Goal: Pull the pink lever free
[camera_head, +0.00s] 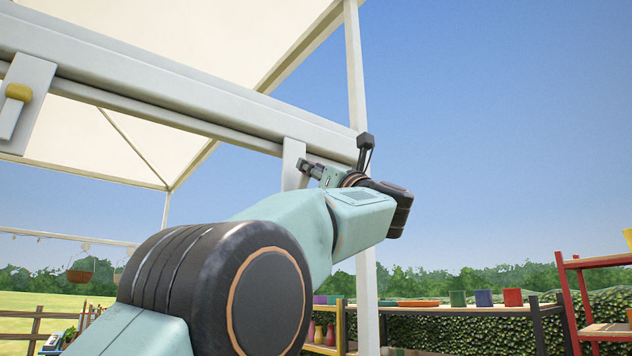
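No pink lever shows in the head view. My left arm comes in from the lower left, and its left gripper (335,153) is up by the right end of a grey beam. Its two dark fingers are spread wide, one pointing left and one pointing up, with nothing seen between them. A pale bracket plate (292,164) hangs from the beam just left of the gripper; whether a lever is on it is hidden by the gripper. A lever with a yellow knob (18,92) is on another plate at the far left. My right gripper is out of view.
The grey beam (190,88) slopes down to the right under a white canopy (215,35). A white post (357,70) stands behind the gripper. Shelves with coloured pots (512,297) and a red rack (570,300) are lower right. Open sky lies right of the gripper.

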